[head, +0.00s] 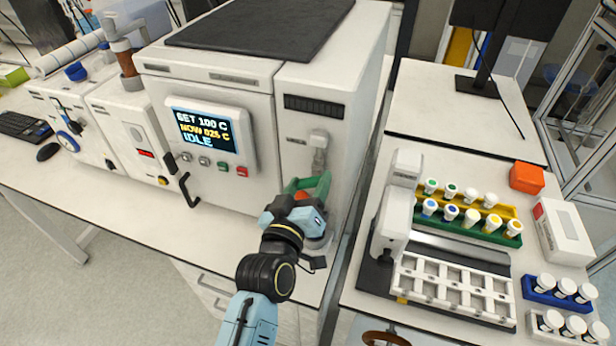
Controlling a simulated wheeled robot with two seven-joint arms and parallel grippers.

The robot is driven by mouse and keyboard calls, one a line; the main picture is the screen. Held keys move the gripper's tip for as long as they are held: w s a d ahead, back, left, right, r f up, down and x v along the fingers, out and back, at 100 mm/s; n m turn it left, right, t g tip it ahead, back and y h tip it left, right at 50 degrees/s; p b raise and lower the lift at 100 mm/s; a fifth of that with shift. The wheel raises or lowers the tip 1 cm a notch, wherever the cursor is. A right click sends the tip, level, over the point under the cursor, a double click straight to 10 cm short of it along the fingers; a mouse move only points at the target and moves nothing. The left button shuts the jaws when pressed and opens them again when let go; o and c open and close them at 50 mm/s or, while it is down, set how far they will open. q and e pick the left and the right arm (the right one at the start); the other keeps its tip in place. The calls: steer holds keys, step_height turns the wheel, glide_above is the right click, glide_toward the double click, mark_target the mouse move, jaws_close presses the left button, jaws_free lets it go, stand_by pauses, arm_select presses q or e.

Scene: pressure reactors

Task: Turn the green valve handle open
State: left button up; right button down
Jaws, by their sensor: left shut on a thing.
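The green valve handle (318,184) is on the front right part of the white reactor (220,100), below a grey pipe fitting (318,145). My left gripper (305,196) reaches up to it from below and is shut on the handle. The gripper body and wrist cover the lower part of the valve, and the fingertips are mostly hidden. The reactor's display reads SET 100 C, NOW 025 C, IDLE. My right gripper is not in view.
On the right bench, a white rack (455,290), several capped vials and an orange box (526,178) stand close by. A narrow gap separates the two benches. Bare bench (190,225) lies in front of the reactor.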

arm_select(q)
steer(key=n+p, duration=0.2)
steer(key=n, duration=0.2)
steer(key=shift+n, duration=0.3)
steer(key=n, duration=0.3)
steer(key=shift+a+f+n, duration=0.1)
steer(key=shift+n, duration=0.2)
steer(key=shift+f+n, duration=0.1)
steer(key=shift+n, duration=1.5)
steer(key=o, duration=1)
steer(key=b+v, duration=0.2)
steer(key=v, duration=1.1)
